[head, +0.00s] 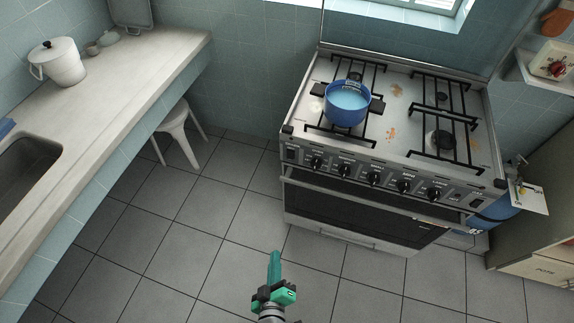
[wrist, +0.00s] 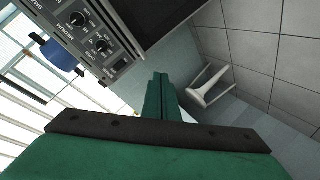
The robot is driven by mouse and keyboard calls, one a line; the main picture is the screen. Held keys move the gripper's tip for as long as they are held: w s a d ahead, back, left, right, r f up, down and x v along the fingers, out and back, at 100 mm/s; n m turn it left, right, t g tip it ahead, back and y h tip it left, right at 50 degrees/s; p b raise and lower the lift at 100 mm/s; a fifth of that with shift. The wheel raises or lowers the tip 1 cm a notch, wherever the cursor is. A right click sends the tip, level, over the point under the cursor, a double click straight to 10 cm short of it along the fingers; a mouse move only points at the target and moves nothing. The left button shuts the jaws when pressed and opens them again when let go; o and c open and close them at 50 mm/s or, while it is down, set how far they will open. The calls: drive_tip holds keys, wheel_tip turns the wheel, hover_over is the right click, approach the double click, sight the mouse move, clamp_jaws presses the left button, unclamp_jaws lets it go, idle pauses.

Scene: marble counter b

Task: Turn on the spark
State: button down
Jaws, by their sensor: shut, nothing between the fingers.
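A white gas stove (head: 400,118) stands against the back wall, its front panel (head: 330,168) carrying a row of black knobs (head: 373,178). Small dark controls sit at the panel's left end (head: 291,154) and right end (head: 476,203); I cannot read which one is the spark. The panel also shows tilted in the wrist view (wrist: 105,45), with two knobs clear. My green gripper (head: 274,257) is shut and empty over the floor, in front of and left of the stove, apart from it. Its fingers (wrist: 158,88) show together in the wrist view.
A blue pot (head: 346,103) with pale blue contents sits on the left burners. The oven door handle (head: 370,202) runs below the panel. A counter with a sink (head: 22,170) and a white pot (head: 60,65) is at left, with a white stool (head: 178,128) beside it. The middle floor is free.

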sight(290, 159)
drive_tip(key=w+r+n+t+h, duration=0.1)
drive_tip(key=w+r+n+h, duration=0.1)
drive_tip(key=w, duration=0.8)
drive_tip(key=w+r+n+t+h, duration=0.1)
drive_tip(key=w+r+n+h, duration=0.1)
drive_tip(key=w, duration=0.8)
drive_tip(key=shift+a+r+n+h, duration=0.15)
drive_tip(key=shift+a+n+h, duration=0.2)
drive_tip(key=shift+n+h, duration=0.35)
drive_tip(key=x, duration=1.4)
drive_tip(key=shift+w, duration=0.2)
drive_tip(key=shift+f, duration=0.2)
drive_tip(key=f+v, duration=0.3)
drive_tip(key=v, duration=1)
drive_tip(key=shift+s, duration=0.4)
